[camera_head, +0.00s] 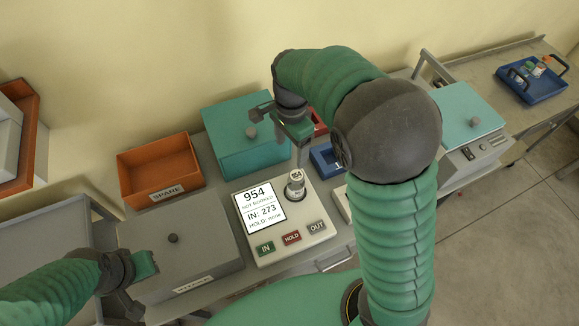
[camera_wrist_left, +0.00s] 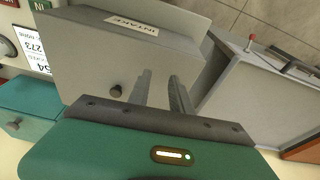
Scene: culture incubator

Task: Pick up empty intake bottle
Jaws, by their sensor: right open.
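A small white-capped bottle (camera_head: 296,180), its top marked 954, stands upright in the round socket of the white reader (camera_head: 288,252). Whether it is empty cannot be seen. My right gripper (camera_head: 283,138) is open and empty, just above and behind the bottle, apart from it. A grey lidded box (camera_head: 200,232) labelled INTAKE is left of the reader; its lid is on and its inside is hidden. It also shows in the left wrist view (camera_wrist_left: 75,60). My left gripper (camera_head: 138,296) is low at the front left; its two fingers (camera_wrist_left: 160,82) are apart with nothing between them.
The reader's screen (camera_head: 259,206) says 954, not booked, IN: 273. An orange SPARE bin (camera_head: 160,165) and a teal lidded box (camera_head: 240,140) stand behind. A blue tray (camera_head: 535,85) is at far right. My right arm hides part of the bench.

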